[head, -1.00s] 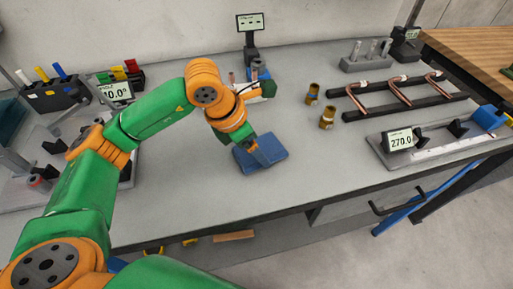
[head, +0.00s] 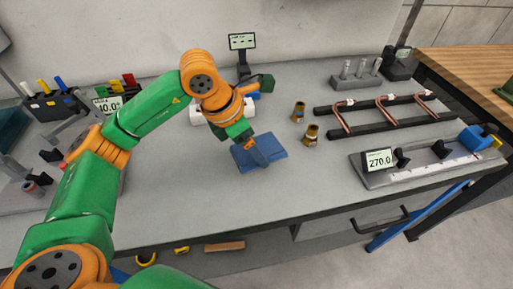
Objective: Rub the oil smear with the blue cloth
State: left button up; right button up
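The blue cloth (head: 271,155) lies roughly flat on the grey bench, near the middle of the head view. My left gripper (head: 255,148) points down onto it and appears shut on its middle; the fingertips are small and partly hidden. I see no oil smear on the bare bench around the cloth; any part under the cloth or arm is hidden. My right gripper is not in view.
Two brass fittings (head: 311,134) stand right of the cloth. Beyond them are a black rack with bent copper tubes (head: 381,112) and a measuring fixture (head: 425,165). A display stand (head: 242,42) is behind. The bench (head: 205,185) in front is clear.

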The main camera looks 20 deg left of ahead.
pick_arm(q)
jog(key=shift+d+r+p, duration=0.1)
jog(key=shift+r+p, duration=0.9)
jog(key=shift+r, duration=0.65)
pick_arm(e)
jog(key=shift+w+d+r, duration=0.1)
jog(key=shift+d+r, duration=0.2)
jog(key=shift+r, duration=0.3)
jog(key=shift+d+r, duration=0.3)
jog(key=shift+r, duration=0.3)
pick_arm(q)
jog(key=shift+f, duration=0.1)
